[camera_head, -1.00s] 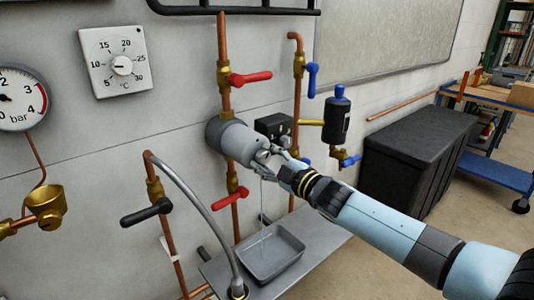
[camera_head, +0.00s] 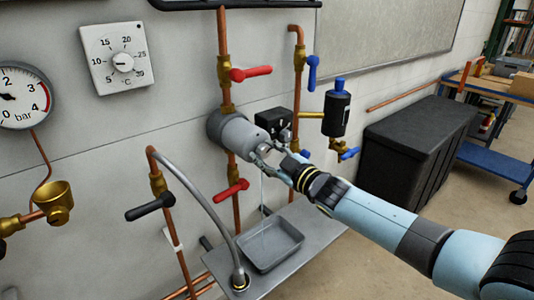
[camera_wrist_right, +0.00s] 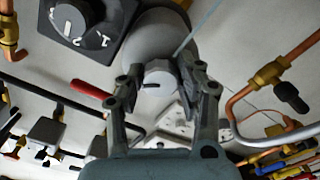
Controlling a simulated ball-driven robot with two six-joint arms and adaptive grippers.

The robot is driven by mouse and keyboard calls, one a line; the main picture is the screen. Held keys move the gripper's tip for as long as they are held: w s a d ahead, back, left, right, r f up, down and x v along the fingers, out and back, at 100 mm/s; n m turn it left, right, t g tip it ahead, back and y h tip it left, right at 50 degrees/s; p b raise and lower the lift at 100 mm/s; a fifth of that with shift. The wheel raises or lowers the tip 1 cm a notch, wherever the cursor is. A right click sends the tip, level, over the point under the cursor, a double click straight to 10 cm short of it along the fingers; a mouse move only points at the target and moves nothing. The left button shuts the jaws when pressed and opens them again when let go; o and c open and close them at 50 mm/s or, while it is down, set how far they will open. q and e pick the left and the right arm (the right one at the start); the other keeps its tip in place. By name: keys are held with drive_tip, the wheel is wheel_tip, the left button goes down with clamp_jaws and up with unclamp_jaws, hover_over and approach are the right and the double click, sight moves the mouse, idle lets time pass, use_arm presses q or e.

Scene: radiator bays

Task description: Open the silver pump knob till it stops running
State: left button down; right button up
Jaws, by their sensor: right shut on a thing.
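The silver pump knob (camera_head: 264,149) sits on the front end of the grey cylindrical pump (camera_head: 236,134), which is mounted on a copper pipe. My right gripper (camera_head: 272,157) is at the knob with a finger on either side, shut on it. In the right wrist view the knob (camera_wrist_right: 158,77) lies between the two fingers of the right gripper (camera_wrist_right: 160,84), and the round pump body (camera_wrist_right: 158,40) is behind it. A thin pale stream (camera_head: 262,188) runs down below the knob towards the grey tray (camera_head: 292,252). My left gripper is not in view.
Red-handled valves (camera_head: 250,73) sit above and below the pump. A black control box (camera_head: 272,121) and a black canister (camera_head: 337,112) are to its right. A black lever (camera_head: 150,207) and grey hose (camera_head: 200,198) are lower left. A black chest (camera_head: 422,150) stands right.

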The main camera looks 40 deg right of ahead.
drive_tip(key=shift+f, duration=0.15)
drive_tip(key=o, duration=1.1)
drive_tip(key=shift+o, duration=0.2)
drive_tip(key=s+d, duration=0.1)
drive_tip(key=s, duration=1.1)
